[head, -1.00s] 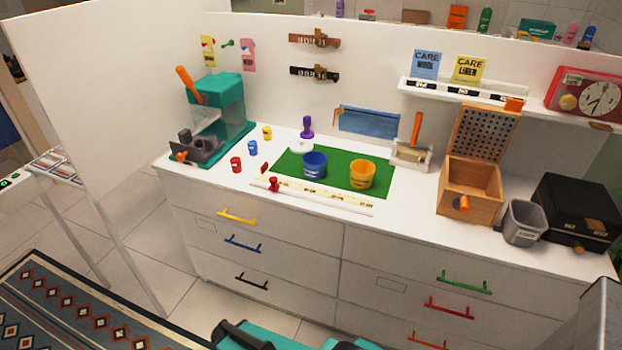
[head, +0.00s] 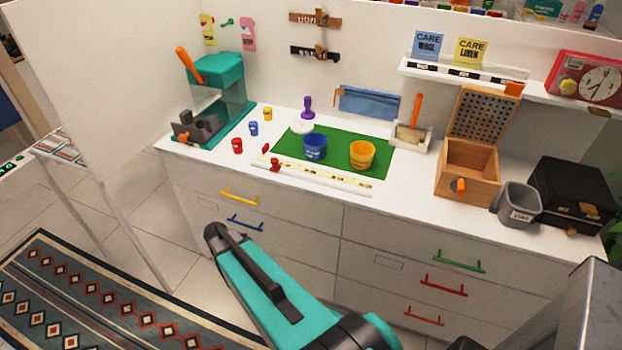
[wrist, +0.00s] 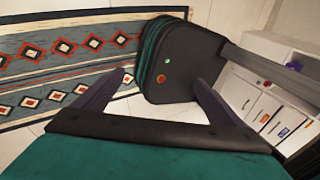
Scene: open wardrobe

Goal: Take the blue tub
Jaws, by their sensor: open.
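The blue tub (head: 315,148) stands upright on the green mat (head: 345,177) on the white dresser top, in the head view. A yellow tub (head: 362,155) stands to its right on the same mat, a small gap apart. My gripper (wrist: 158,78) shows in the wrist view with its two dark fingers spread and nothing between them. It points down at the floor side, away from the dresser top. The blue tub cannot be made out in the wrist view. My teal arm is in front of the drawers in the head view, well below the tub.
A white ruled rail (head: 315,176) lies in front of the mat. A purple-handled stamp (head: 306,112) stands behind the blue tub. Small red (head: 237,146), blue (head: 253,129) and yellow pots are to the left, beside a teal machine (head: 222,90). A wooden box (head: 470,165) stands right.

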